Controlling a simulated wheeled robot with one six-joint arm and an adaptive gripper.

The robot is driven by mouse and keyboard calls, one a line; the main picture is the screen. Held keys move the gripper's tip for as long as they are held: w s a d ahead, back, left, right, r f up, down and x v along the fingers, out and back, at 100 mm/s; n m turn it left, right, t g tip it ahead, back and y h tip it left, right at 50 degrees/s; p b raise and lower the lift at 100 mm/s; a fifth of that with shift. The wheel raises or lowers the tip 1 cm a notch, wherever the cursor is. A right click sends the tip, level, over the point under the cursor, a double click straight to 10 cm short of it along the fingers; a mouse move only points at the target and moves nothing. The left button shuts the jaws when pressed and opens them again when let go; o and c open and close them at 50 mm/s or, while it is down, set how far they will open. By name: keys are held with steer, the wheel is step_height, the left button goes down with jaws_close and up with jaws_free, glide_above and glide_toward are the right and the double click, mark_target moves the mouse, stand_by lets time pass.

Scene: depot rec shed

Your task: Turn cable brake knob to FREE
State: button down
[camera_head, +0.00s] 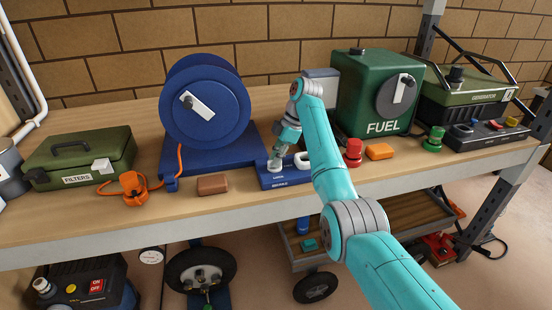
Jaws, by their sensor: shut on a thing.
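The cable brake box (287,180) is a low blue block at the front of the workbench, with small white lettering on its front that is too small to read surely. A pale knob (274,164) stands on its left part. My gripper (276,157) points down at this knob and is shut on it, the fingers covering much of it. The knob's pointer direction cannot be made out. A white rounded piece (301,160) is on the right of the box, partly behind my arm.
A blue cable reel (207,128) stands behind left, its orange cable hanging in front. A brown block (212,184) lies left of the box. A red knob-like piece (353,160) and green fuel tank (350,95) stand right. Bare wood lies at front left.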

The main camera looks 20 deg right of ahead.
steer(key=c, duration=1.1)
jaws_free()
steer(key=shift+c, duration=0.2)
steer(key=shift+d+r, duration=0.25)
steer(key=shift+r, duration=0.3)
steer(key=shift+d+r, duration=0.9)
steer(key=d, duration=0.9)
steer(key=shift+w+d, duration=0.1)
steer(key=shift+d, duration=0.1)
steer(key=shift+d+f, duration=0.1)
steer(key=shift+d, duration=0.65)
